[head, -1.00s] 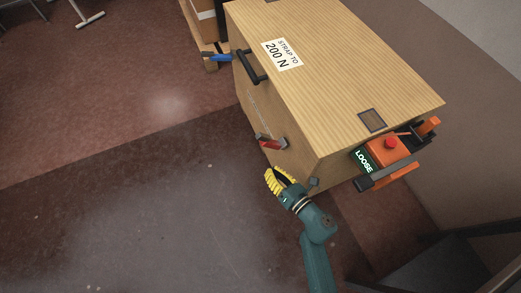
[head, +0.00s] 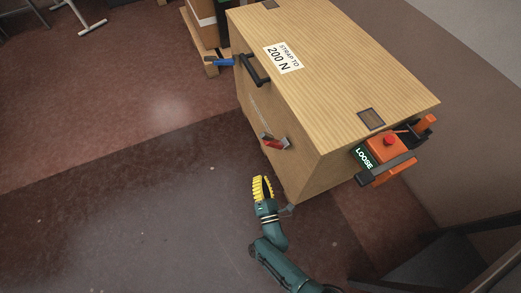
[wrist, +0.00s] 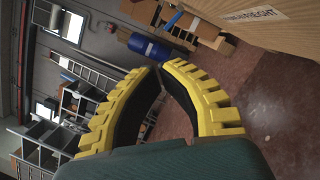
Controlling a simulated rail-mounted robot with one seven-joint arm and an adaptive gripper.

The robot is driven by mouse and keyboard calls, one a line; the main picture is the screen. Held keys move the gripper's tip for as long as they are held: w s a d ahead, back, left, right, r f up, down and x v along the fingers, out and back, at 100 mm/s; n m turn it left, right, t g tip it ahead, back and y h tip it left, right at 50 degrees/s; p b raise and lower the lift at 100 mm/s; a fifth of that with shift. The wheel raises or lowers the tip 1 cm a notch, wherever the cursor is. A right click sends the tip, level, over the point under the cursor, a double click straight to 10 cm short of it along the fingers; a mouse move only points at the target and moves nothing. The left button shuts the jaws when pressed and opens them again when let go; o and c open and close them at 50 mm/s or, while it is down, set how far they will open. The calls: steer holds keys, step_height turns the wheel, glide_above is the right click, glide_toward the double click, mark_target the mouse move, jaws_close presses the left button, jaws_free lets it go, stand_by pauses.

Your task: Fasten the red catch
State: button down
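The red catch (head: 273,142) is on the side face of the wooden crate (head: 340,75), near its front corner. It stands out from the face with a pale metal part beside it. Whether it is latched I cannot tell. My gripper (head: 261,178), with yellow ribbed fingers, is below and slightly left of the red catch in the head view, apart from it. In the wrist view my gripper (wrist: 160,67) has its fingertips together and nothing between them. The red catch is not visible in the wrist view; only part of the crate (wrist: 262,22) shows there.
A blue catch (head: 218,62) and a black handle (head: 253,69) are farther back on the same face. An orange tensioner (head: 388,162) with a red button reads "LOOSE" at the crate's end. A "STRAP TO 200 N" label (head: 283,57) lies on top.

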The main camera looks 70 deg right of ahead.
mark_target(274, 143)
steer(key=w+d+r+b, duration=0.3)
steer(key=d+r, duration=0.1)
steer(key=d, duration=0.5)
steer(key=shift+d, duration=0.3)
